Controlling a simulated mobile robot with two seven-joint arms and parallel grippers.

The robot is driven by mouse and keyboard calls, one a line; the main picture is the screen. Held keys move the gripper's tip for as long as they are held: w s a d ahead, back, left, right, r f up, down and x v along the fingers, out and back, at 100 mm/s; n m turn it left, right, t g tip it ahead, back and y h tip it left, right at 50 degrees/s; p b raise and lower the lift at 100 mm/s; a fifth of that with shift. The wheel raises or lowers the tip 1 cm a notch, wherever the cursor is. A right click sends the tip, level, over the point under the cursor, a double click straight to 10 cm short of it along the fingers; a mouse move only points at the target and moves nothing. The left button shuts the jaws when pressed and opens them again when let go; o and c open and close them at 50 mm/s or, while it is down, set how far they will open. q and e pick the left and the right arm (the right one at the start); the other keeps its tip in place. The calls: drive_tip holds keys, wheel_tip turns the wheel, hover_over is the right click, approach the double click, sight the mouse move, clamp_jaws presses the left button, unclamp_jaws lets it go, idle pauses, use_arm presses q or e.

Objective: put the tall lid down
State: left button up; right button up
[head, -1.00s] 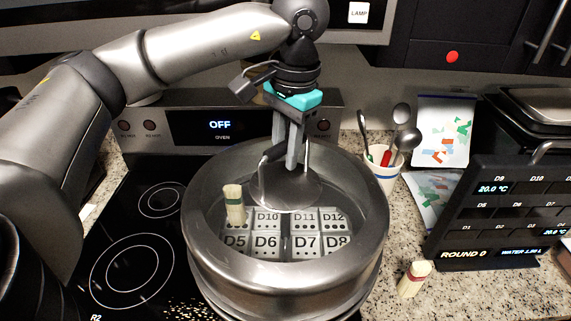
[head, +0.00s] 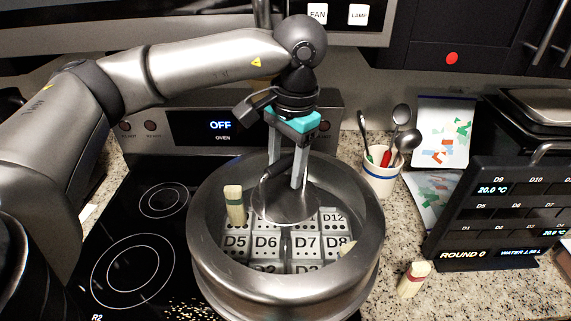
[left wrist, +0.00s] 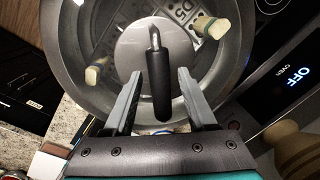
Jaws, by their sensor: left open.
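The tall lid (head: 287,207) is a round metal disc with an upright dark handle (head: 268,173). It is inside the large steel pot (head: 205,235), over the back rows of labelled blocks (head: 265,243). I cannot tell whether it rests fully on them. My left gripper (head: 284,182) is open, with its fingers on either side of the handle. In the left wrist view, the lid (left wrist: 128,52) lies beyond the handle (left wrist: 158,88), and gaps show between the handle and both fingers of the gripper (left wrist: 160,75). My right gripper is not in view.
A cream, green-banded peg (head: 235,207) stands in the pot left of the lid. Another pale piece (head: 345,247) shows near the right wall. A red-banded peg (head: 412,280), utensil cup (head: 381,168) and display panel (head: 500,215) are on the right. The cooktop (head: 130,265) is left.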

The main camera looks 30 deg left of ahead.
use_arm(q)
wheel_tip(320, 180, up, 12)
drive_tip(key=d, duration=0.1)
idle(0.4)
drive_tip(key=shift+d+f, duration=0.1)
drive_tip(key=shift+d, duration=0.1)
